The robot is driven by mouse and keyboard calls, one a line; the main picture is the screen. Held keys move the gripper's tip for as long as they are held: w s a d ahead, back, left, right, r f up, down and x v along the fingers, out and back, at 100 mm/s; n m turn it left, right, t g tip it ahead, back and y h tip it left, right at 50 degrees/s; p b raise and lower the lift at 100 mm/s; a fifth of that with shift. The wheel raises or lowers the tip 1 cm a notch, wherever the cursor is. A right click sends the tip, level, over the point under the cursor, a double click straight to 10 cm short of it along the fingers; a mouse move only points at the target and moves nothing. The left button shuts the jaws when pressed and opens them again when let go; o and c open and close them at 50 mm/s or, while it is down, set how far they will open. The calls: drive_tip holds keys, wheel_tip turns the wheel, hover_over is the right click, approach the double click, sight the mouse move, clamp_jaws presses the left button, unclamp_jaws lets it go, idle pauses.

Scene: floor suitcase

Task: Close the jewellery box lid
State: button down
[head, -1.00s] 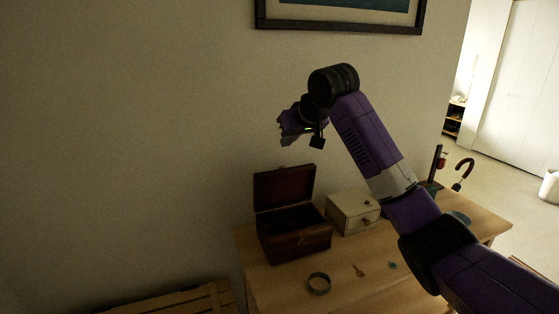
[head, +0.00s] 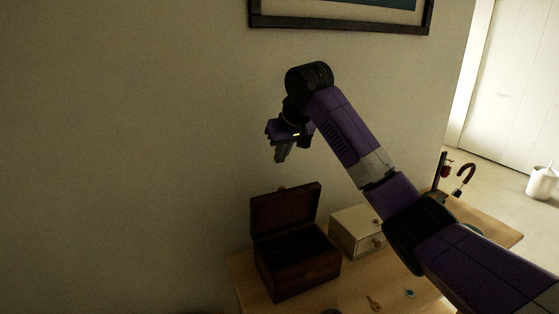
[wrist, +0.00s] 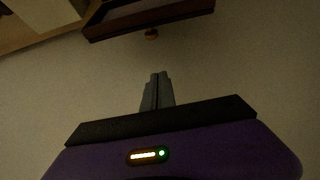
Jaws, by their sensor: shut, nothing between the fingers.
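The dark brown wooden jewellery box (head: 296,277) stands on the table with its lid (head: 286,211) raised and leaning back toward the wall. The box inside is dark. My gripper (head: 281,157) is shut and empty, pointing down above the raised lid and apart from it. In the wrist view the shut fingers (wrist: 158,90) point toward the lid (wrist: 150,18), whose edge carries a small round knob (wrist: 151,35). A gap of bare wall shows between the fingertips and the knob.
A cream box with small knobs (head: 351,233) stands just right of the jewellery box. A key (head: 373,303) and a small round blue thing (head: 409,292) lie on the wooden table (head: 250,286). The wall is behind, with a framed picture (head: 340,22) above.

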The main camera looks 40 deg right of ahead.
drive_tip(key=p+x, duration=0.1)
drive_tip(key=x, duration=0.7)
drive_tip(key=shift+f, duration=0.1)
drive_tip(key=shift+s+a+f+p, duration=0.15)
drive_tip(key=shift+s+a, duration=0.05)
drive_tip(key=shift+s, duration=0.4)
drive_tip(key=shift+s+a+f+p, duration=0.1)
drive_tip(key=shift+s+a+f, duration=0.1)
drive_tip(key=shift+s, duration=0.45)
drive_tip(key=shift+s+a+f+p, duration=0.15)
drive_tip(key=shift+s, duration=0.45)
